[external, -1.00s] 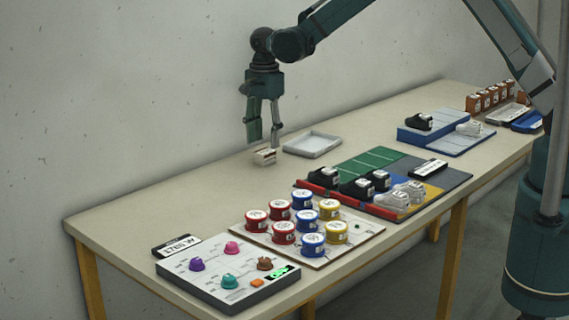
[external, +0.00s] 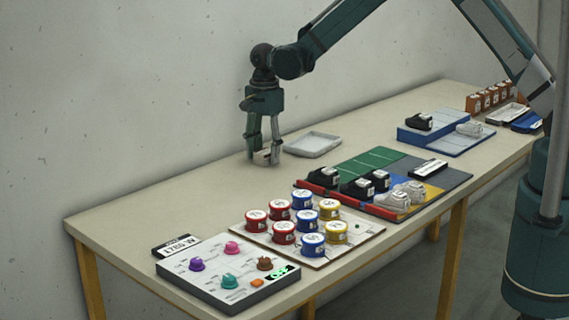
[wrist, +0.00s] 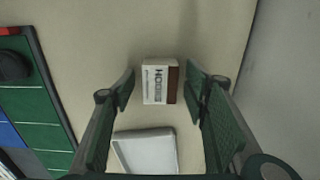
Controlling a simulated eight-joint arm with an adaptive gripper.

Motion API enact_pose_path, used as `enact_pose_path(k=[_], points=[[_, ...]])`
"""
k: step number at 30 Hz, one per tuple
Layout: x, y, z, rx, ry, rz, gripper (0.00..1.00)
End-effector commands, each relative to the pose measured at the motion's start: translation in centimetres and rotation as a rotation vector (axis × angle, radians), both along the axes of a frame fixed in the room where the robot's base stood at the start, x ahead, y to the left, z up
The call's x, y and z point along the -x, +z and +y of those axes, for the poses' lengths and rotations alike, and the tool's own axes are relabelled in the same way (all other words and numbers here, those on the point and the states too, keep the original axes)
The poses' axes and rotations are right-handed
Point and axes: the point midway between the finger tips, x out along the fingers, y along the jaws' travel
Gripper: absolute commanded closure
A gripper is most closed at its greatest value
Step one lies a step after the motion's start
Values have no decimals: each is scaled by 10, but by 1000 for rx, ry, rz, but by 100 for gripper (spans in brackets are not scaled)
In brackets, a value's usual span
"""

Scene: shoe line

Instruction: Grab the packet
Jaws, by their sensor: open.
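The packet (wrist: 158,84) is a small white box with dark lettering and a brown side, lying on the table. In the wrist view it lies between the two fingers of my gripper (wrist: 160,85), with a gap on each side. In the external view the packet (external: 263,157) is partly hidden by the fingers. My gripper (external: 263,158) points down over it, open, with its fingertips low near the tabletop on either side of the packet.
A pale tray (external: 312,145) stands just right of the packet and also shows in the wrist view (wrist: 146,153). A coloured mat (external: 372,161) with shoes, a board of round tins (external: 344,246) and a knob panel (external: 205,287) lie nearer.

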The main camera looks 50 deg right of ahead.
Motion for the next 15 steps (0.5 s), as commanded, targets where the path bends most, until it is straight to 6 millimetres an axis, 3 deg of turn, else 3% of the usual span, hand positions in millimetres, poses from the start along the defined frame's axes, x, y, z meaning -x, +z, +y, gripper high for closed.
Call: enact_pose_path(k=[4,11,15], points=[[0,0,0,0,0,0,55],[0,0,0,0,0,0,85],[0,0,0,0,0,0,86]])
